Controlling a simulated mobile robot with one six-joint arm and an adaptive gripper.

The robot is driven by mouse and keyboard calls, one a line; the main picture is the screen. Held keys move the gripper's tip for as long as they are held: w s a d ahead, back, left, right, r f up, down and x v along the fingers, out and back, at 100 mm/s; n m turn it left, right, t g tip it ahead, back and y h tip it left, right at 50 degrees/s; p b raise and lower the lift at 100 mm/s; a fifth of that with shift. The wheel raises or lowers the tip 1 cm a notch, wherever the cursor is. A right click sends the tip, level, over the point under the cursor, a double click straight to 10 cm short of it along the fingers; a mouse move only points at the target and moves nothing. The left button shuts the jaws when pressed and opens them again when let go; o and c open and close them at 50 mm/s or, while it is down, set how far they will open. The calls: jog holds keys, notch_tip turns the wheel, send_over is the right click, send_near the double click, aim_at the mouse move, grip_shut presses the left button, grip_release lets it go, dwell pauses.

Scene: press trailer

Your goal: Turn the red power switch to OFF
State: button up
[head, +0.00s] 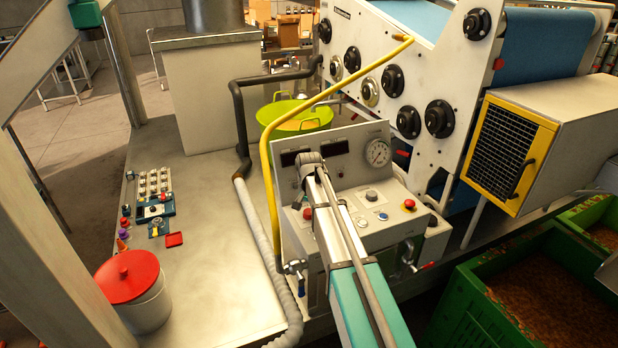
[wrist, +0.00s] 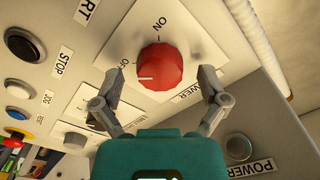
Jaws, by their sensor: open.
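The red power switch (wrist: 162,66) is a round ribbed knob on a white plate marked ON and OFF, in the middle of the wrist view. The white mark on its face points left, close to the OFF lettering, with ON above. My gripper (wrist: 160,84) is open, with one finger on each side of the knob. Gaps show between the fingers and the knob; I cannot tell the depth. In the head view the red switch (head: 308,213) shows small at the left of the grey control desk (head: 375,240), beside my arm.
A grey selector (wrist: 90,142) and a grey button (wrist: 238,148) sit near the fingers. A yellow pipe (head: 268,170) and ribbed hose (head: 265,250) run beside the desk.

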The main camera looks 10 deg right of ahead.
aim_at(309, 211)
jog(key=m, duration=0.4)
notch_tip(309, 211, up, 14)
jog(key=p, duration=1.4)
jog(key=shift+m, duration=0.3)
jog(key=shift+s+f, duration=0.1)
jog(key=shift+f, duration=0.05)
jog(key=s+f+n+b, duration=0.5)
jog(key=s+f+b, duration=0.3)
jog(key=s, duration=0.5)
jog(key=s+f+n+b, duration=0.6)
jog(key=s+f+b, duration=0.3)
jog(key=s, duration=0.4)
jog(key=shift+a, duration=0.4)
